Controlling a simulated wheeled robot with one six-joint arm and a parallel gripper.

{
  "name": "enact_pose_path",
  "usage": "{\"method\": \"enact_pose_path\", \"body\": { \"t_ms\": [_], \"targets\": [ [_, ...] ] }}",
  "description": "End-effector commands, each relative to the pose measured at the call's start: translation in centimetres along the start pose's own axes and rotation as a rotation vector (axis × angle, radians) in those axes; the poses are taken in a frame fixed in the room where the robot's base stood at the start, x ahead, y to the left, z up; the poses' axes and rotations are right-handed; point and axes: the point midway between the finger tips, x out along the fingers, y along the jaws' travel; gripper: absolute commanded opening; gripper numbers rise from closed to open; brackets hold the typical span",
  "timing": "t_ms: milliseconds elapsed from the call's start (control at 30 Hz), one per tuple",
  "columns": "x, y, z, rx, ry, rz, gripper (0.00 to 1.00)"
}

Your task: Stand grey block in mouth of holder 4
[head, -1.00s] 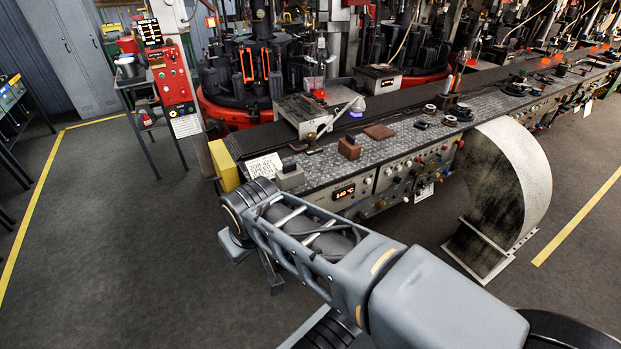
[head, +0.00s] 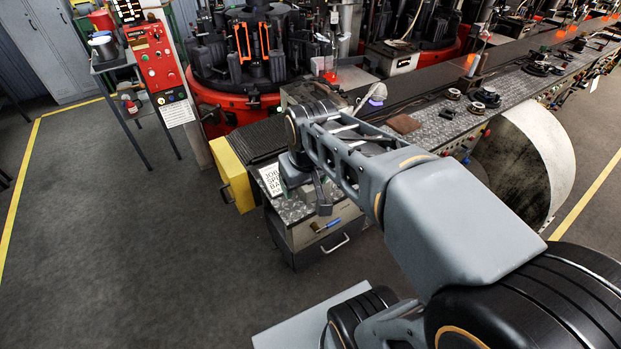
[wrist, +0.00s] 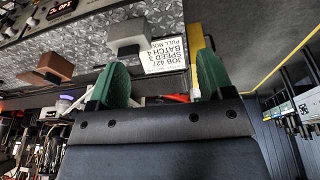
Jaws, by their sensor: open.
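My gripper (wrist: 160,72) shows in the wrist view with its two green fingers apart and nothing between them. A grey block (wrist: 127,36) sits on the patterned metal bench top just beyond the fingers, nearer the left one, and apart from them. I cannot tell which thing is holder 4 in these views.
A printed white card (wrist: 164,56) lies beside the grey block, and a brown block (wrist: 50,63) is farther left. The bench (head: 432,125) has a yellow end (head: 231,175). A red control panel (head: 156,55) stands left. The floor in front is clear.

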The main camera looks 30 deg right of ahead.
Motion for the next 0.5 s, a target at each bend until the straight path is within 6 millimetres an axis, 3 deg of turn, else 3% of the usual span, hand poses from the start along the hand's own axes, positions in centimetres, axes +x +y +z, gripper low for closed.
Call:
{"method": "enact_pose_path", "body": {
  "t_ms": [33, 200, 333, 500],
  "targets": [
    [-0.4, 1.1, -1.9, -0.003, -0.038, 0.002, 0.79],
    [-0.6, 4.6, -6.7, -0.029, -0.141, -0.006, 0.83],
    [-0.2, 6.9, -9.1, -0.044, -0.199, -0.019, 0.83],
    [0.8, 8.5, -10.6, -0.059, -0.239, -0.032, 0.83]
  ]
}}
